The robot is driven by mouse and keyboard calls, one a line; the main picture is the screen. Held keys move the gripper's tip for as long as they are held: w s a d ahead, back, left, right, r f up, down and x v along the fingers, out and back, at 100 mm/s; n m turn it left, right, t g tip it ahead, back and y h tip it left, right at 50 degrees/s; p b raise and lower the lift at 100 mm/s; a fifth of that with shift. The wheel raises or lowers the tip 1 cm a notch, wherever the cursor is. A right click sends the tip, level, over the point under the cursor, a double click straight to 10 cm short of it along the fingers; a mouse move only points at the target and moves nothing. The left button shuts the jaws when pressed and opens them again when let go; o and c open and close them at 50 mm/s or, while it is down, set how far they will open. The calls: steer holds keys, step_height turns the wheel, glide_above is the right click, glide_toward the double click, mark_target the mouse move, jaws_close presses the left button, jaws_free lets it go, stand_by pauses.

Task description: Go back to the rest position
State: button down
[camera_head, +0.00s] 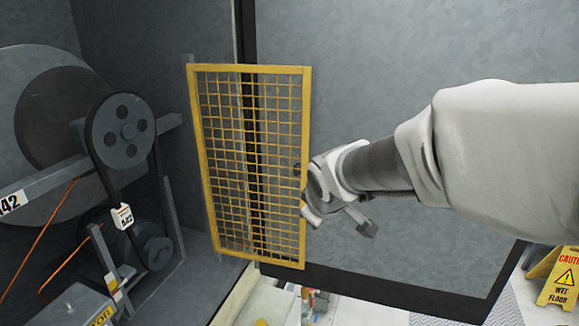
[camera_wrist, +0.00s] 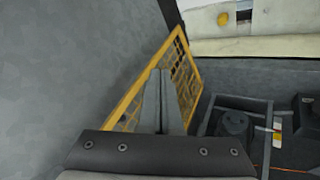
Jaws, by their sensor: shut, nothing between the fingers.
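My gripper (camera_head: 368,228) is in the middle of the head view, just right of the lower right side of a yellow mesh guard (camera_head: 205,150). In the wrist view my gripper (camera_wrist: 160,74) has its two fingers together with nothing between them. The yellow guard (camera_wrist: 135,97) stands beyond the fingers there, seen at a steep angle. I cannot tell whether the gripper touches the guard. My arm reaches in from the right of the head view, in front of a grey panel.
A belt and pulley (camera_head: 122,130) and a motor (camera_head: 85,305) stand at the left, uncovered. A large grey panel (camera_head: 400,60) fills the back right. A yellow wet-floor sign (camera_head: 560,279) stands on the floor at the lower right. The wrist view also shows the motor area (camera_wrist: 235,122).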

steer(key=s+d+m+g+b, duration=0.1)
steer(key=s+d+m, duration=0.2)
steer(key=s, duration=0.8)
steer(key=s+d+r+m, duration=0.1)
steer(key=s+d+m, duration=0.2)
steer(key=s, duration=0.8)
steer(key=m, duration=0.2)
steer(key=shift+s+r+m+g+b, duration=0.3)
steer(key=shift+s+g+b, duration=0.05)
steer(key=shift+g, duration=0.05)
steer(key=shift+a, duration=0.1)
